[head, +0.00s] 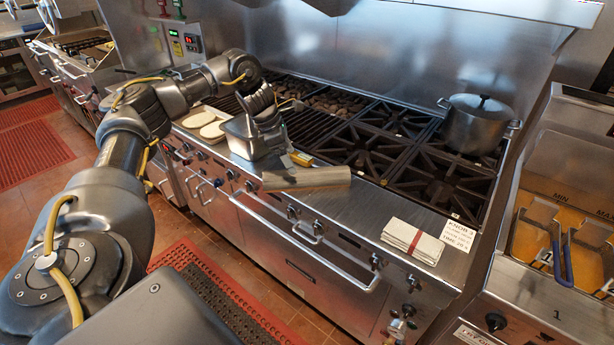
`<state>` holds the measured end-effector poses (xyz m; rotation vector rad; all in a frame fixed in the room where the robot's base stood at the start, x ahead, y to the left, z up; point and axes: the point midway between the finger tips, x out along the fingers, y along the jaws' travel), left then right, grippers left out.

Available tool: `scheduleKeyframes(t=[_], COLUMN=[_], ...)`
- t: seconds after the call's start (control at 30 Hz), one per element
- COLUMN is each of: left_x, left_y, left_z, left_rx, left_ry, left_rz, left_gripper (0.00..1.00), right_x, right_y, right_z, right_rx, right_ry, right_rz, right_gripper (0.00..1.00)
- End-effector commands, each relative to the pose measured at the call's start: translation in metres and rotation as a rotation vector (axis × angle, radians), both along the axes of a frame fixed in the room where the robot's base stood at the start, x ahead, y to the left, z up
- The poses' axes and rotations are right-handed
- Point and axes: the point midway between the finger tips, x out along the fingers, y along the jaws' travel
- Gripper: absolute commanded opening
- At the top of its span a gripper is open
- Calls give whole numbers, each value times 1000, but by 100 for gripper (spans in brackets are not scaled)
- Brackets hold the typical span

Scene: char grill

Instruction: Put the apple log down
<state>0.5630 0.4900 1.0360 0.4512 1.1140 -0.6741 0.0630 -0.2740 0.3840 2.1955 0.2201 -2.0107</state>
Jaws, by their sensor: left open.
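A pale grey-brown bar-shaped piece, which looks like the apple log (306,179), lies lengthwise on the steel front ledge of the range (372,203). My left gripper (297,157) is just behind and above the log, at the edge of the grates. It is open, and nothing shows between its fingers. The fingertips are small and partly hidden by the gripper body, so I cannot tell whether they touch the log. My right gripper is not in view.
A lidded steel pot (474,125) stands on the back right burners. A folded striped towel (412,240) and a paper note (458,235) lie on the ledge to the right. A board with pale oval pieces (206,121) is at left. Fryer baskets (535,235) are at far right.

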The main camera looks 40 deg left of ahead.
Motion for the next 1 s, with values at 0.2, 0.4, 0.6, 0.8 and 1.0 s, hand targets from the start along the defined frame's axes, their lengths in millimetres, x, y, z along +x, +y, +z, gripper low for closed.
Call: scheduleKeyframes(t=[0.2,0.4,0.6,0.8,1.0], left_x=[8,10,18,28,30], left_y=[-9,-10,-18,-26,-27], left_z=[-29,-36,-48,-74,-81], left_rx=[0,0,1,0,1], left_ry=[3,0,5,4,1], left_rz=[0,2,2,4,4], left_gripper=[82,82,82,82,82], right_x=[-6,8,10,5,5], right_y=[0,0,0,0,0], right_z=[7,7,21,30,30], right_rx=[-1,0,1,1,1], right_ry=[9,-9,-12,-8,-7], right_rz=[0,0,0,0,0], right_gripper=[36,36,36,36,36])
